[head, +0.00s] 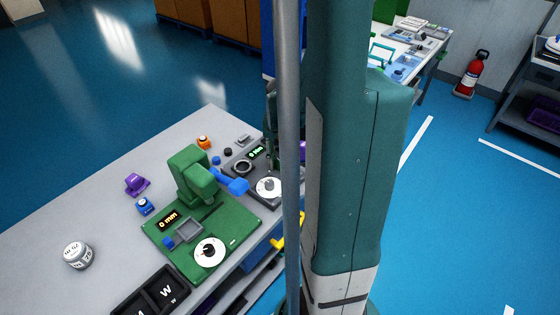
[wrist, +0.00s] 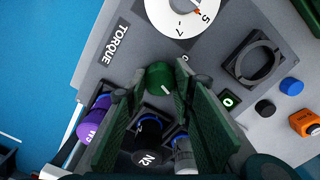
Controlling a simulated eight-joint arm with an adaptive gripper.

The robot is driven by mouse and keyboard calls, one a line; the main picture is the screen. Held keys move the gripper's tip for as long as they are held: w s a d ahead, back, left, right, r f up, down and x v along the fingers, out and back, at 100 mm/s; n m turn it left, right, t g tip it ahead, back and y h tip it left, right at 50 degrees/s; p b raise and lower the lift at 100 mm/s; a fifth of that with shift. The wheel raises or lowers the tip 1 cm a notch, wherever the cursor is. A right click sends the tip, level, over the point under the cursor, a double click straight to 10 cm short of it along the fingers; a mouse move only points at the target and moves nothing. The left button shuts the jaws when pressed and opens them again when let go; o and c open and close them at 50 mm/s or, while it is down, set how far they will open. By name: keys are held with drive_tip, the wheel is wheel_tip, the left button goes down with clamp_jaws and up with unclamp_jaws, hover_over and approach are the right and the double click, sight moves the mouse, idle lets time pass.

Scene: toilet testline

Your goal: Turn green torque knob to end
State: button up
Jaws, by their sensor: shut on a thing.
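The green torque knob (wrist: 160,75) is a short green cylinder on the grey panel, below the white numbered dial (wrist: 182,14) in the wrist view. My gripper (wrist: 159,90) has its two green-lined fingers on either side of the knob, closed on it. The printed word TORQUE (wrist: 115,42) is to the left of the dial. A small green-lit display (wrist: 229,99) is to the right of the knob. In the head view the grey torque station's dial (head: 268,187) shows, but my arm and a pole hide most of the knob and gripper.
A black N2 piece (wrist: 148,150) stands between a purple piece (wrist: 93,118) and a grey one under the fingers. A dark ring (wrist: 255,60), blue knob (wrist: 291,86) and orange piece (wrist: 305,123) are to the right. A green machine (head: 195,170) stands beside the station.

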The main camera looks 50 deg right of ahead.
sight(280, 161)
drive_tip(key=m, duration=0.6)
drive_tip(key=shift+m+b, duration=0.3)
drive_tip(key=m, duration=0.5)
drive_tip(key=shift+m, duration=0.4)
drive_tip(key=o, duration=0.9)
drive_tip(key=shift+r, duration=0.15)
wheel_tip(280, 161, up, 12)
idle(0.5)
